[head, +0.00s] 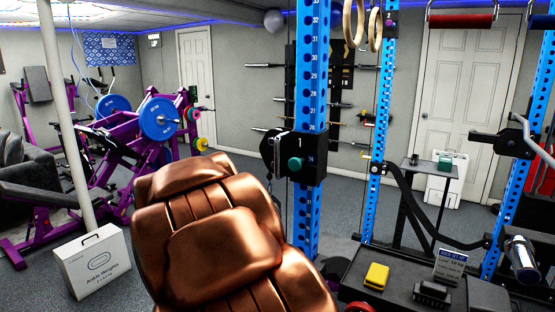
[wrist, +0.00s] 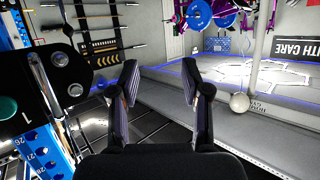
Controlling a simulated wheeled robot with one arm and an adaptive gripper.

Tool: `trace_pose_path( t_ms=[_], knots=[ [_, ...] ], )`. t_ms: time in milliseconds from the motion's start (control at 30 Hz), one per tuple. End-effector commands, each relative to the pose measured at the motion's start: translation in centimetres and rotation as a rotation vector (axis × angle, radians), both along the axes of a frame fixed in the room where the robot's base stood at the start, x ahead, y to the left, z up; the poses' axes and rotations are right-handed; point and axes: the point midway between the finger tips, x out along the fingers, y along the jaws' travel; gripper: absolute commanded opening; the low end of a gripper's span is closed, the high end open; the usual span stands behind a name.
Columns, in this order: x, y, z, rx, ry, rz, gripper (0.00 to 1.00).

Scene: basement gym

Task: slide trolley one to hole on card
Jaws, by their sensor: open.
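Trolley one (head: 300,155) is a black block marked 1 with a green knob, on the near blue numbered upright (head: 312,70) in the head view. Numbers near 28 show above it; its exact hole is unclear. In the wrist view the trolley (wrist: 20,85) fills the left edge, with a metal handle bar and the green knob partly cut off. My gripper (wrist: 160,85) is open and empty, to the right of the trolley and apart from it. A small printed card (head: 450,265) stands on the black bench top at lower right; its writing is too small to read surely.
The bench top (head: 390,290) holds a yellow block (head: 376,277) and a dark object beside the card. A second blue upright (head: 384,100) and black lever arms (head: 440,225) stand to the right. A white Ankle Weights box (head: 95,262) is at lower left.

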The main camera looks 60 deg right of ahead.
Motion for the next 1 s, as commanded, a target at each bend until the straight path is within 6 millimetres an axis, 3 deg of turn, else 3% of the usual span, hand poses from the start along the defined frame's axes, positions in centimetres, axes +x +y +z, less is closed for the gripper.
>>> trace_pose_path(
  t_ms=[33, 100, 200, 300, 533, 1000],
  knots=[
    [-1.0, -3.4, 0.4, -0.048, -0.027, -0.089, 0.47],
    [-2.8, -7.3, 1.7, -0.116, -0.061, -0.202, 0.47],
    [-5.7, -11.6, 3.2, -0.202, -0.091, -0.348, 0.47],
    [-8.1, -14.4, 4.1, -0.262, -0.105, -0.456, 0.47],
    [-10.5, -16.7, 5.1, -0.316, -0.112, -0.555, 0.47],
    [-9.2, -21.9, 5.0, -0.313, -0.11, -0.552, 0.47]
  ],
)
